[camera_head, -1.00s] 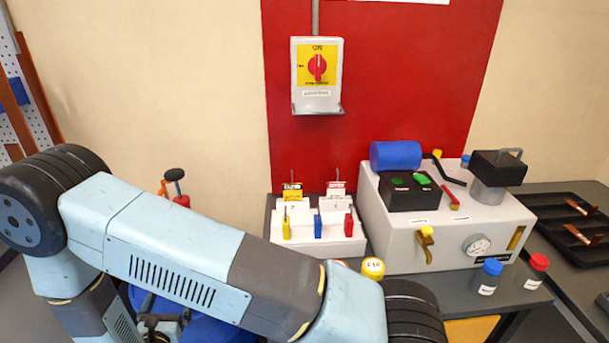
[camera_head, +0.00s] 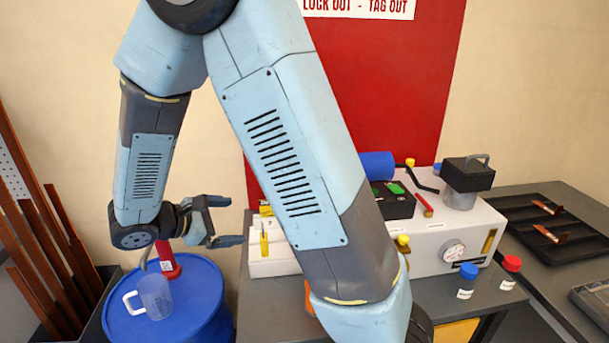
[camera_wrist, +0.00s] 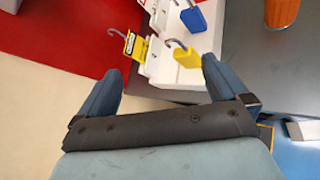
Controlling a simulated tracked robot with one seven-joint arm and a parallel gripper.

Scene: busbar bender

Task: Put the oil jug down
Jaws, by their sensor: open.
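A clear jug with a white handle (camera_head: 155,297), which looks like the oil jug, stands upright on top of the blue drum (camera_head: 205,291) in the head view. My gripper (camera_head: 236,221) is open and empty, above and to the right of the jug and apart from it. Its fingers point right, towards the white lock station (camera_head: 272,262). In the wrist view my open gripper (camera_wrist: 162,65) has nothing between its fingers. The jug does not show in the wrist view.
A red pump (camera_head: 168,265) with a grey spout stands on the drum behind the jug. A yellow padlock (camera_wrist: 186,56) and a yellow tag (camera_wrist: 135,46) are near my fingers. The bender (camera_head: 420,245) stands right of my arm. An orange cup-like object (camera_wrist: 282,12) shows too.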

